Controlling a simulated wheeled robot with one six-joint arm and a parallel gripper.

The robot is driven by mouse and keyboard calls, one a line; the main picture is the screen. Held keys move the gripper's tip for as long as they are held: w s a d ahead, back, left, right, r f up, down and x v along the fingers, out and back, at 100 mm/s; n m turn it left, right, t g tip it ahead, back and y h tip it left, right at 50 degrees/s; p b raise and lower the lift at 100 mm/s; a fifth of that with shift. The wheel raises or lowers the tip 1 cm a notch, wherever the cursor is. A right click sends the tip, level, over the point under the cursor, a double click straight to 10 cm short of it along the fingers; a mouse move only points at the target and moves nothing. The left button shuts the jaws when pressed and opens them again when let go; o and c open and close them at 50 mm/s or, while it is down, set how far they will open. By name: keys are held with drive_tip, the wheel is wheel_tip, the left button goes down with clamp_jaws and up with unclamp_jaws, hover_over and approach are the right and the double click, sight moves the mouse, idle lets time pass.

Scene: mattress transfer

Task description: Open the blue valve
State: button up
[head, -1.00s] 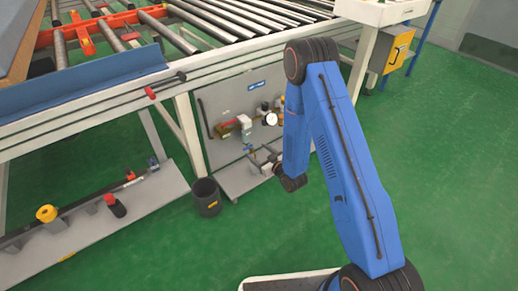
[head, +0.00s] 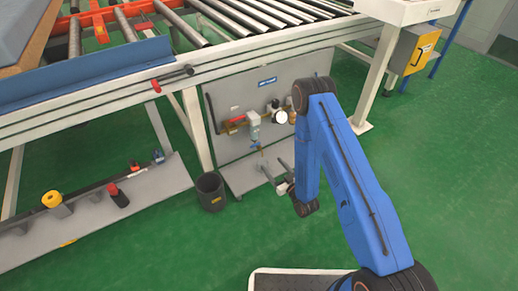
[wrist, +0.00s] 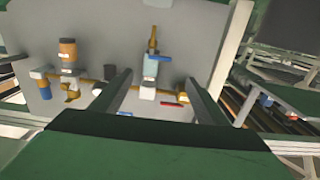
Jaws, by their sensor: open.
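A white-and-blue valve fitting with a brass nozzle (head: 253,119) sits on the brass pipe of the upright grey panel (head: 285,82). It also shows in the wrist view (wrist: 150,70), ahead of my gripper. The wrist picture seems upside down against the head view. My gripper (head: 274,166) is in front of the panel's lower part, below the valve in the head view. In the wrist view the two dark fingers (wrist: 157,80) are apart, with the valve framed between them and nothing held. I cannot tell the exact gap to the valve.
A red handle (head: 235,120) and a round gauge (head: 280,117) are beside the valve. The roller table (head: 125,90) stands above the panel. A black bin (head: 211,190) is on the floor to the left. Green floor on the right is open.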

sight(258, 148)
drive_tip(key=x, duration=1.4)
drive_tip(key=shift+w+a, duration=0.25)
drive_tip(key=shift+w, duration=0.05)
drive_tip(key=c, duration=1)
